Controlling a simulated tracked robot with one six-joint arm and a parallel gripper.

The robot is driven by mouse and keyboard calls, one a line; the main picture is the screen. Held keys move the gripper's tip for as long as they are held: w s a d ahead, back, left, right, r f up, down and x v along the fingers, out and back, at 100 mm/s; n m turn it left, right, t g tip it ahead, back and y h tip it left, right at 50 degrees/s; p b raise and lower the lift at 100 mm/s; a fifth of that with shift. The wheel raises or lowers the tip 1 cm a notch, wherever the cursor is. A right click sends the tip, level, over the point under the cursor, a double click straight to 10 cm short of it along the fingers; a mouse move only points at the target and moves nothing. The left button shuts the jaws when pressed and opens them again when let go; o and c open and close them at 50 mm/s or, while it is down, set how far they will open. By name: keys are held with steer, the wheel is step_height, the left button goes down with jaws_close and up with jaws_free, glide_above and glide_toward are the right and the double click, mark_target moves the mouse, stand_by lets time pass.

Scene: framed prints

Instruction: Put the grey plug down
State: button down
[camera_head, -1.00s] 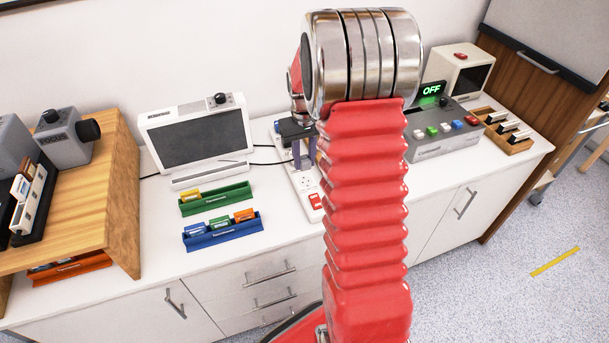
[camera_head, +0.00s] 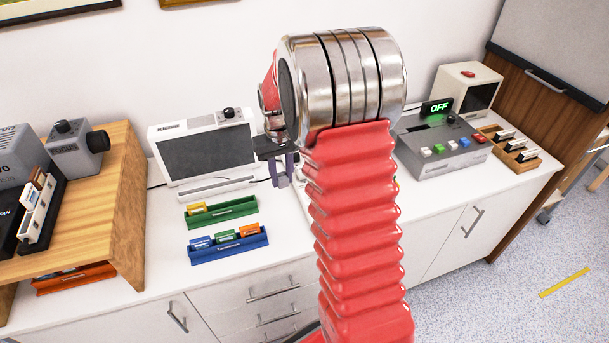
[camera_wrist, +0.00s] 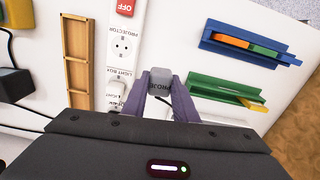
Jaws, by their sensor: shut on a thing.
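My gripper (camera_wrist: 160,88) is shut on the grey plug (camera_wrist: 161,76), a small grey block with lettering, held between the purple fingertips. In the head view my gripper (camera_head: 282,172) hangs over the white counter (camera_head: 230,262), with the plug (camera_head: 282,181) low between its fingers. The plug appears to be above the counter; the exact gap is unclear. The white power strip (camera_wrist: 117,68) lies to the left of the plug in the wrist view. Its socket labelled PROJECTOR (camera_wrist: 121,46) is empty. A white plug (camera_wrist: 115,94) sits in the LIGHT BOX socket.
A green rack (camera_head: 222,212) and a blue rack (camera_head: 229,249) hold coloured pieces left of my gripper. My red arm hides much of the strip in the head view. Bare counter shows between the strip and the racks.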

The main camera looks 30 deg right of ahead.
steer(key=w+a+r+n, duration=0.1)
steer(key=w+a+n, duration=0.1)
steer(key=a, duration=1.4)
steer(key=shift+w+a, duration=0.2)
steer(key=shift+a, duration=0.15)
steer(key=shift+s, duration=0.15)
